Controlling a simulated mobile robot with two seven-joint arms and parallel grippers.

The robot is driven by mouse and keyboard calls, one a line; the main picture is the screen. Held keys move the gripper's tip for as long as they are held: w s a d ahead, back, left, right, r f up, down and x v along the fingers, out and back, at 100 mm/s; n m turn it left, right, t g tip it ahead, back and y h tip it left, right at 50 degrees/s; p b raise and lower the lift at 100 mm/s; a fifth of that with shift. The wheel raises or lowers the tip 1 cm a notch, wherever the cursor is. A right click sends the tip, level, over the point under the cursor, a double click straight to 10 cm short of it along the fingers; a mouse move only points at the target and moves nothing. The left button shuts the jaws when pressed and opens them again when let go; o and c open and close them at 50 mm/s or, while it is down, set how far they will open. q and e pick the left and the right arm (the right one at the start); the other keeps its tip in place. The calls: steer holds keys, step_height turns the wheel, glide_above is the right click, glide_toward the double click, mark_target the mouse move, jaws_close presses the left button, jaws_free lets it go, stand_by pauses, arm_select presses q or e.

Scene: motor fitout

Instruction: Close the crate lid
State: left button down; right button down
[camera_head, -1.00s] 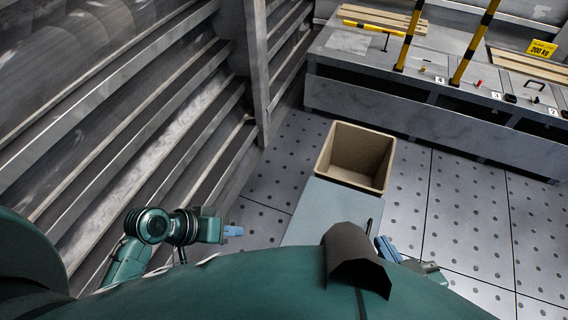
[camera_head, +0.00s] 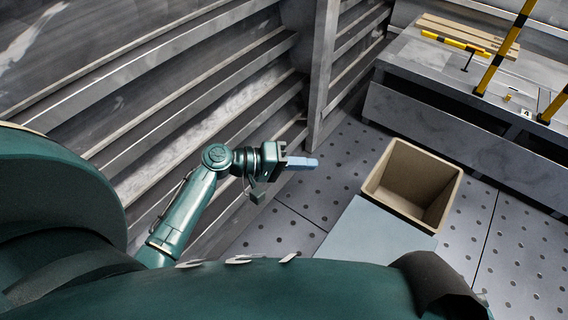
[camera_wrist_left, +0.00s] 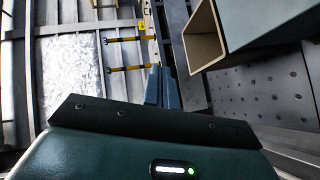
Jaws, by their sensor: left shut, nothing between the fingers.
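The open tan crate (camera_head: 380,190) stands on the floor in the head view, right of centre, and looks empty inside. Its flat grey-blue lid (camera_head: 372,243) is folded out on the near side, away from the opening. My left gripper (camera_head: 312,163) is shut and empty, left of the crate and apart from it. In the left wrist view, the closed blue fingers (camera_wrist_left: 162,88) point forward, with the crate (camera_wrist_left: 203,42) to their right. My right gripper is not in view.
A ribbed metal wall (camera_head: 200,110) runs along the left. A grey workbench (camera_head: 440,110) with yellow-black posts (camera_head: 505,48) stands behind the crate. The dotted floor (camera_head: 520,250) is clear to the crate's right.

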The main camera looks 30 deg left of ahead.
arm_select(q)
steer(key=shift+d+f, duration=0.3)
steer(key=shift+d, duration=0.55)
steer(key=shift+d+f, duration=0.3)
steer(key=shift+d, duration=0.5)
steer(key=shift+d+f, duration=0.3)
steer(key=shift+d, duration=0.55)
steer(key=shift+d+r, duration=0.1)
steer(key=shift+d, duration=0.05)
